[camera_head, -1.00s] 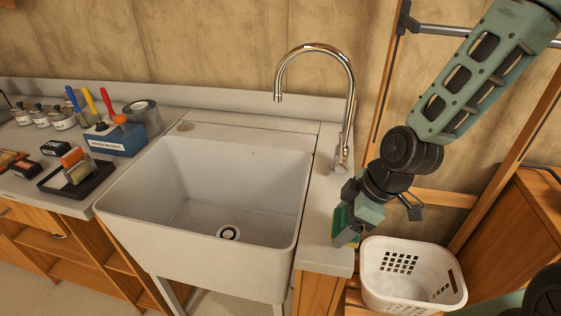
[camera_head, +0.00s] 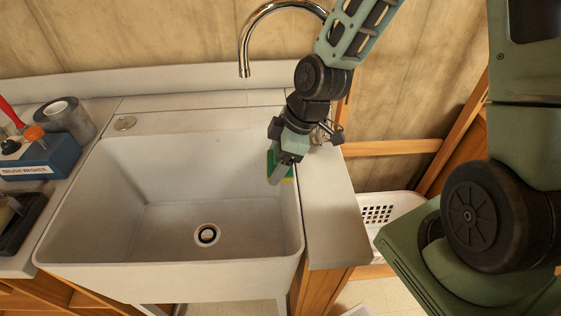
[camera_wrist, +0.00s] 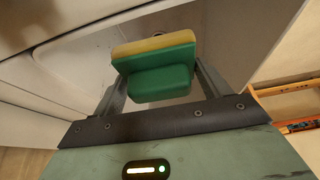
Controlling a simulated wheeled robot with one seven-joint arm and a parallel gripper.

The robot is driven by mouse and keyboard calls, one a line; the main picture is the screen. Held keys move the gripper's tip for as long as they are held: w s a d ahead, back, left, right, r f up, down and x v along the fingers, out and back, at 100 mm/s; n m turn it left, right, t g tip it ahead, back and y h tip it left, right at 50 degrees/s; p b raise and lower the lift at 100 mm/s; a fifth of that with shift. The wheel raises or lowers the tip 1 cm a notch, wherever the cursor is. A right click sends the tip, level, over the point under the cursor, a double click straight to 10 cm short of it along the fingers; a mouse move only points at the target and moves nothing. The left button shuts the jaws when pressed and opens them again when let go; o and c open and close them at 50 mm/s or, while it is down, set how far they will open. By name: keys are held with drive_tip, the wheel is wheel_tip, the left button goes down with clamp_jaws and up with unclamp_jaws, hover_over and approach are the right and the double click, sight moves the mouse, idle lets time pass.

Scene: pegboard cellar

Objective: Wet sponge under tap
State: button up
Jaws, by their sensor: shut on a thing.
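My gripper (camera_head: 281,166) is shut on a sponge (camera_head: 271,161), green with a yellow layer. In the wrist view the sponge (camera_wrist: 155,82) sits between both fingers, with its yellow side at the top of the picture. In the head view the gripper points down at the right inner side of the white sink (camera_head: 170,262), and the fingers hide part of the sponge. The chrome tap (camera_head: 243,58) arches over the back of the sink. Its spout is up and to the left of the gripper. My arm hides much of its base.
The drain (camera_head: 207,235) shows in the empty basin. A blue brush washer (camera_head: 45,160) and a grey tape roll (camera_head: 68,120) stand on the left counter. A white basket (camera_head: 385,212) sits low at the right. The basin's middle is clear.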

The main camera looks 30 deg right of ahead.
sight(269, 153)
drive_tip(key=w+a+f+b, duration=0.2)
drive_tip(key=w, duration=0.9)
drive_tip(key=shift+w+a+f+b, duration=0.15)
drive_tip(key=shift+a+b, duration=0.15)
drive_tip(key=shift+a, duration=0.05)
idle(0.5)
drive_tip(key=shift+s+d+p, duration=0.15)
drive_tip(key=shift+s+d, duration=0.15)
drive_tip(key=shift+s, duration=1)
drive_tip(key=shift+s+d+p, duration=0.15)
drive_tip(key=shift+s+d, duration=0.2)
drive_tip(key=shift+s, duration=0.95)
drive_tip(key=shift+s+d+p, duration=0.15)
drive_tip(key=shift+s+d, duration=0.15)
drive_tip(key=shift+s, duration=1)
